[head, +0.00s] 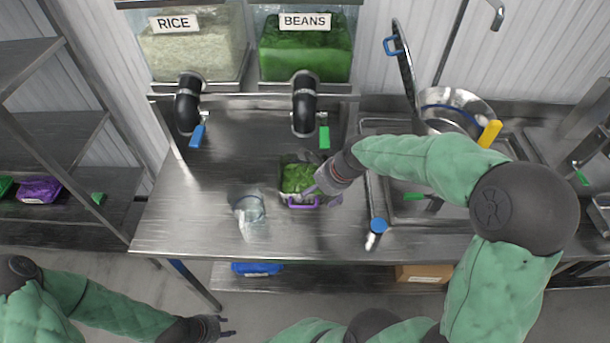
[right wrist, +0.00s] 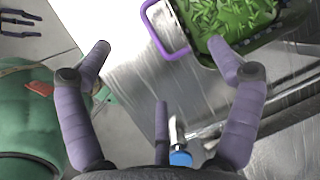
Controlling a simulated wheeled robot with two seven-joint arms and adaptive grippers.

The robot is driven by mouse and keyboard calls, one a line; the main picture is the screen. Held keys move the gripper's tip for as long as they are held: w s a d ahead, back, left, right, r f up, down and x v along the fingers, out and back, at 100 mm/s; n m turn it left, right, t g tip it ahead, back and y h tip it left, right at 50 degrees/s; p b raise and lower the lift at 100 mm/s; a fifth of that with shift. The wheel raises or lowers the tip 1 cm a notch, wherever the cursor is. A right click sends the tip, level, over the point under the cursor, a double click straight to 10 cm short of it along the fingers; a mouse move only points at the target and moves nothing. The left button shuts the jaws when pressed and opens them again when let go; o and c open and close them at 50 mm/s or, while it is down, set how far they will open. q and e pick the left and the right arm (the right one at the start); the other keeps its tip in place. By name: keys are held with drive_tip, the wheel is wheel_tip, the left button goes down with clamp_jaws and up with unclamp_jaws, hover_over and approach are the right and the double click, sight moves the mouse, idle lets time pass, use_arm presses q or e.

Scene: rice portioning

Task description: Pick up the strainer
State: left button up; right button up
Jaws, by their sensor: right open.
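A container with a purple handle (head: 303,204) holds green beans on the steel table and may be the strainer; I cannot be sure. In the right wrist view its purple handle (right wrist: 163,40) and green filling (right wrist: 232,22) show at the top. My right gripper (head: 320,192) is just right of it in the head view, fingers spread and empty. In the right wrist view my right gripper (right wrist: 160,62) has its fingers apart, the right fingertip overlapping the container's edge; contact is unclear. My left gripper (head: 226,327) is open and empty, low in front of the table.
A clear container (head: 248,212) stands to the left. Rice (head: 190,42) and beans (head: 305,48) dispensers with black spouts hang behind. The sink at right holds a metal pot (head: 458,100). The table's left part is clear.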

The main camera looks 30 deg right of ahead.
sight(307, 207)
drive_tip(key=b+x, duration=0.1)
drive_tip(key=x, duration=0.4)
drive_tip(key=shift+f, duration=0.15)
drive_tip(key=shift+w+a+f+b, duration=0.1)
drive_tip(key=shift+a+f+b, duration=0.2)
drive_tip(key=shift+f, duration=0.2)
drive_tip(key=b+x, duration=0.1)
drive_tip(key=x, duration=0.3)
drive_tip(key=shift+w, duration=0.15)
drive_tip(key=shift+r, duration=0.1)
drive_tip(key=c, duration=1.7)
drive_tip(key=shift+c, duration=0.6)
drive_tip(key=shift+w+r, duration=0.1)
drive_tip(key=shift+r, duration=0.5)
wheel_tip(307, 207, up, 3)
drive_tip(key=shift+f+p, duration=0.1)
drive_tip(key=shift+p, duration=0.7)
drive_tip(key=s+a+r+p, duration=0.3)
drive_tip(key=s+r, duration=0.6)
drive_tip(key=s, duration=0.5)
